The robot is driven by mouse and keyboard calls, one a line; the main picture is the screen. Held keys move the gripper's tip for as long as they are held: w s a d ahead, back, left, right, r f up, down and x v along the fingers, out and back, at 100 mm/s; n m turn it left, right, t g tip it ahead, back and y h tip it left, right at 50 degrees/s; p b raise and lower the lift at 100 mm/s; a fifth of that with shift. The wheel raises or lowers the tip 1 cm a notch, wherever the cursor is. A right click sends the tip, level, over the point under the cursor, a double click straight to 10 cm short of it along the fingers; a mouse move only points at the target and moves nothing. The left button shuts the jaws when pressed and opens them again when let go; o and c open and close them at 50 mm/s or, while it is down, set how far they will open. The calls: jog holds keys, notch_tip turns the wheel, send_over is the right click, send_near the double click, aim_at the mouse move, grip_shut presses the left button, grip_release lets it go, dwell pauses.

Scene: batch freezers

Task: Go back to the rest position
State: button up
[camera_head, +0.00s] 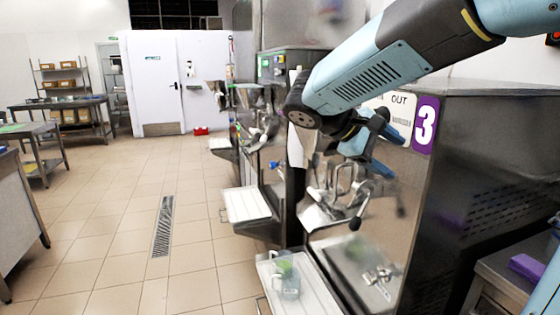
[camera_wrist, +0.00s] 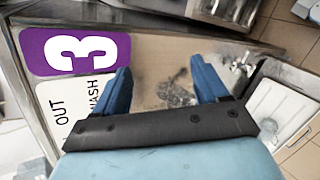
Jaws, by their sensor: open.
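My gripper (camera_wrist: 162,88) shows in the wrist view with its two blue fingers spread apart and nothing between them. It faces the steel front of the batch freezer (camera_wrist: 178,58) marked with a purple 3. In the head view my arm reaches in from the upper right, and my gripper (camera_head: 385,155) is in front of that freezer (camera_head: 470,190), partly hidden by the arm. The purple number 3 sign (camera_head: 425,124) is just right of the gripper. I cannot tell the exact gap between the fingers and the panel.
A clear jug (camera_head: 287,280) with something green stands on the white shelf (camera_head: 312,296) below the freezer's spout. More freezers (camera_head: 262,125) line the wall behind. Tables (camera_head: 20,190) stand at the left. The tiled floor (camera_head: 120,215) between is clear, with a drain grate (camera_head: 163,226).

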jog(key=s+f+m+t+y, duration=0.2)
jog(key=s+f+m+y, duration=0.1)
jog(key=s+y, duration=0.2)
jog(key=s+f+m+t+y, duration=0.1)
jog(key=s+f+m+y, duration=0.2)
jog(key=s+y, duration=0.3)
jog(key=s+m, duration=0.1)
jog(key=s, duration=0.1)
jog(key=shift+s+d+f+t, duration=0.35)
jog(key=shift+s+f+t, duration=0.05)
dwell(2.1)
